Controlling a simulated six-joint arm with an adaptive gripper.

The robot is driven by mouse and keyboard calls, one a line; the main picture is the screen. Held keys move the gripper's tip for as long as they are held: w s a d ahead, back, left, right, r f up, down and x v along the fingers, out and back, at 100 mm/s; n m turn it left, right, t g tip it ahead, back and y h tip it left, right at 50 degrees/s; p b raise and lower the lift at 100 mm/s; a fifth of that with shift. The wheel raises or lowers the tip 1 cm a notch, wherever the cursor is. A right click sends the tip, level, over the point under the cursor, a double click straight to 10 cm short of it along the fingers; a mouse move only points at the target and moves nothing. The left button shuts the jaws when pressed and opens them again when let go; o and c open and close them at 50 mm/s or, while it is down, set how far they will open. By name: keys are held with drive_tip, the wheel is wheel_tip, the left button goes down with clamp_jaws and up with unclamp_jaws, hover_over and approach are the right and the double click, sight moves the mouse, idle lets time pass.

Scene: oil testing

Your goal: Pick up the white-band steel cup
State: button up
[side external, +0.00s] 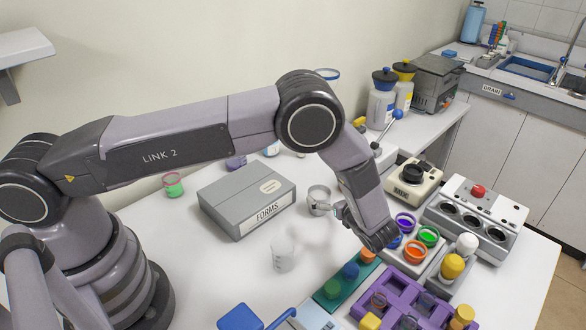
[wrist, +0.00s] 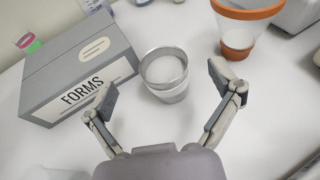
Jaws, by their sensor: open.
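The steel cup (side external: 318,196) stands upright on the white bench, to the right of the grey FORMS box. In the wrist view the steel cup (wrist: 168,92) shows a shiny rim and a pale band around its wall. My gripper (side external: 338,208) is beside the cup in the side view. In the wrist view my gripper (wrist: 162,82) is open, with one finger to the left and one to the right of the cup. Gaps show between the cup and both fingers, and it holds nothing.
The FORMS box (wrist: 78,68) is close to the left finger. An orange-banded clear cup (wrist: 238,38) stands just beyond the right finger. A clear beaker (side external: 283,256) stands nearer the front. A purple rack (side external: 398,292) and a teal rack (side external: 340,295) are at right.

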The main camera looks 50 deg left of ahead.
sight(315, 188)
drive_tip(key=shift+f, duration=0.55)
drive_tip(key=x, duration=0.5)
drive_tip(key=shift+f, duration=0.2)
drive_tip(key=c, duration=1.3)
drive_tip(key=shift+r, duration=0.15)
